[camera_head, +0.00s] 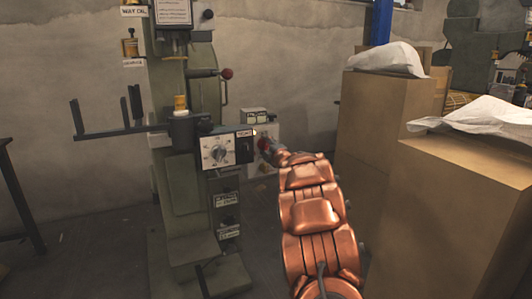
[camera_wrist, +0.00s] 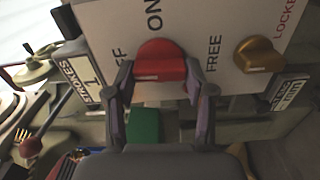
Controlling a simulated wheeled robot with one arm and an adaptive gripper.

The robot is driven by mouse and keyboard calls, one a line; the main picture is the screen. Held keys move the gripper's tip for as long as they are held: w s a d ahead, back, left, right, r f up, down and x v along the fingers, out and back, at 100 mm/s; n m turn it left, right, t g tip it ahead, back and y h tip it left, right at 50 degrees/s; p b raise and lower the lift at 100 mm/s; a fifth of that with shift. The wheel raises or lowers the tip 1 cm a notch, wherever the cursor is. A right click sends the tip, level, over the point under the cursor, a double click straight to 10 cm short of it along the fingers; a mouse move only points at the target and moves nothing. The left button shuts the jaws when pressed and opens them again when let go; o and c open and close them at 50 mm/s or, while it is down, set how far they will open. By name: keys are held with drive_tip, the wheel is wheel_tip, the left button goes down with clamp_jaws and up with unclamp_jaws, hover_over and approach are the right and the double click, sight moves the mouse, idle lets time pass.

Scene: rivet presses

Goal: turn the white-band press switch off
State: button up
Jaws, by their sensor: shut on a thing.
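The red switch knob (camera_wrist: 160,62) sits on a white panel (camera_wrist: 205,22) in the wrist view. "ON" is printed above it, and a partly covered label ending in "FF" is to its left. A pale line shows low on the knob; I cannot tell which label it points to. My gripper (camera_wrist: 160,74) has a finger on each side of the knob and is shut on it. In the head view, my gripper (camera_head: 270,148) is at the white panel (camera_head: 276,132) behind the green press (camera_head: 168,90). No white band is clearly visible.
A gold knob (camera_wrist: 258,54) beside "FREE" and "LOCKED" is right of the red knob. A dial box (camera_head: 217,150) on the green press is close left of my arm. Cardboard boxes (camera_head: 375,130) stand close on the right. A red-tipped lever (camera_head: 227,73) sticks out above.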

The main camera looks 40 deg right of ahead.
drive_tip(key=shift+n+b, duration=0.3)
drive_tip(key=shift+n, duration=0.3)
drive_tip(key=o, duration=1.2)
drive_tip(key=shift+c, duration=0.2)
drive_tip(key=shift+s, duration=0.15)
drive_tip(key=v, duration=1.1)
drive_tip(key=shift+s+a, duration=0.15)
drive_tip(key=shift+s, duration=0.15)
